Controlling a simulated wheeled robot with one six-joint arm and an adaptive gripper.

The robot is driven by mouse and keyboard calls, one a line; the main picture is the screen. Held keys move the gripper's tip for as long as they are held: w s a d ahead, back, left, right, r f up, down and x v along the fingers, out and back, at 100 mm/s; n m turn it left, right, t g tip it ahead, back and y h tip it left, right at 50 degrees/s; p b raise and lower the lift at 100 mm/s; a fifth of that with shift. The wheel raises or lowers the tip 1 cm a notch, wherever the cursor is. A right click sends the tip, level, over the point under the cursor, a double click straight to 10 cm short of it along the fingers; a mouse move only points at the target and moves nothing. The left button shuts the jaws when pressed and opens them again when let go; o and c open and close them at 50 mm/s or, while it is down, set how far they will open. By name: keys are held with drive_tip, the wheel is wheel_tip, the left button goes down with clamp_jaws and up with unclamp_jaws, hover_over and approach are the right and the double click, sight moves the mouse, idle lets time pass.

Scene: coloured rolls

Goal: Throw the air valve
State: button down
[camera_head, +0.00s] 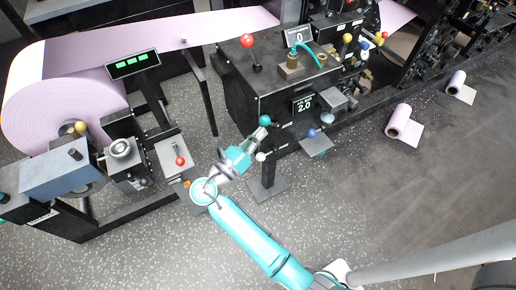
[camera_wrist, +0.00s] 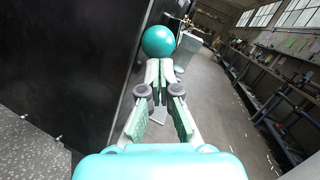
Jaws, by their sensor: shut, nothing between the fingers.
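A teal ball knob (camera_head: 265,120) stands out from the near side of the black machine cabinet (camera_head: 238,92). I cannot read a label that names it as the air valve. In the wrist view the teal ball (camera_wrist: 158,40) is just beyond my fingertips. My gripper (camera_head: 262,134) is shut and empty, close below the ball in the head view. In the wrist view my gripper (camera_wrist: 159,68) has its tips together; I cannot tell whether they touch the ball.
The dark cabinet wall (camera_wrist: 80,60) runs close along the left in the wrist view. A white ball knob (camera_head: 260,156) and a blue one (camera_head: 312,133) are nearby. A red-knobbed lever (camera_head: 180,161) stands left. Open floor (camera_head: 410,190) lies right.

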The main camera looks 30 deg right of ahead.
sight(270, 123)
drive_tip(key=shift+d+r+m+g+y, duration=0.35)
drive_tip(key=shift+d+r+y, duration=0.45)
drive_tip(key=shift+d+r, duration=0.3)
drive_tip(key=shift+d+r+m+g+y, duration=0.25)
drive_tip(key=shift+d+r+g+y, duration=0.2)
drive_tip(key=shift+d+r+y, duration=0.55)
drive_tip(key=shift+a+r, duration=0.1)
drive_tip(key=shift+r, duration=0.1)
